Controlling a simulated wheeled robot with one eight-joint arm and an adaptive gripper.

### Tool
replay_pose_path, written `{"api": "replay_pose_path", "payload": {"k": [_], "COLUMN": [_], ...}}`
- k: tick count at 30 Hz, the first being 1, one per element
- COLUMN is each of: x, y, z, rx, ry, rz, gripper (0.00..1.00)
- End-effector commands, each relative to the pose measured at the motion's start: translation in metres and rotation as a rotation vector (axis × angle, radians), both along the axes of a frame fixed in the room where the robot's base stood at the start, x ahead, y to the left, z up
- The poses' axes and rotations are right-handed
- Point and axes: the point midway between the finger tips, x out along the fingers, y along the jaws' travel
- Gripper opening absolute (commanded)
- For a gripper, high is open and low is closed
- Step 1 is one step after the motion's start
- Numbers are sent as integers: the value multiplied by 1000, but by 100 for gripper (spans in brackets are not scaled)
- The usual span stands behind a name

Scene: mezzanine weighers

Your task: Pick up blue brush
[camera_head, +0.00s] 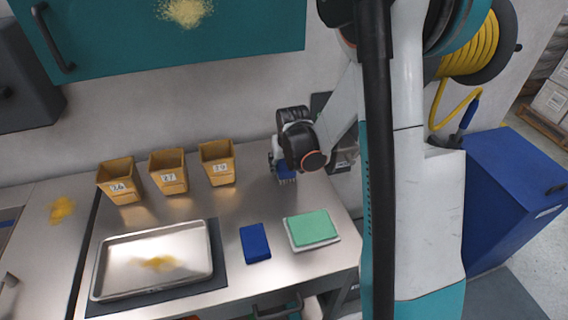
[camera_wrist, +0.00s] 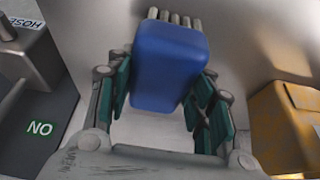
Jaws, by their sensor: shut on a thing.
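The blue brush (camera_wrist: 168,62) fills the middle of the wrist view, a blue block with pale bristles at its top end. The green-padded fingers of my gripper (camera_wrist: 165,85) are closed on its two sides. In the head view my gripper (camera_head: 281,166) is at the back right of the steel counter, and a bit of the blue brush (camera_head: 287,175) shows below it. The wrist hides most of the brush there. I cannot tell whether the brush touches the counter.
Three yellow bins (camera_head: 121,184) stand left of my gripper along the wall.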

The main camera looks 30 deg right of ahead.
Motion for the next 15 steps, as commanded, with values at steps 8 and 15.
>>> {"api": "replay_pose_path", "payload": {"k": [8, 15], "x": [0, 0], "y": [0, 0], "z": [46, 101], "rx": [0, 0], "ry": [0, 0], "rz": [0, 0], "gripper": [22, 22]}}
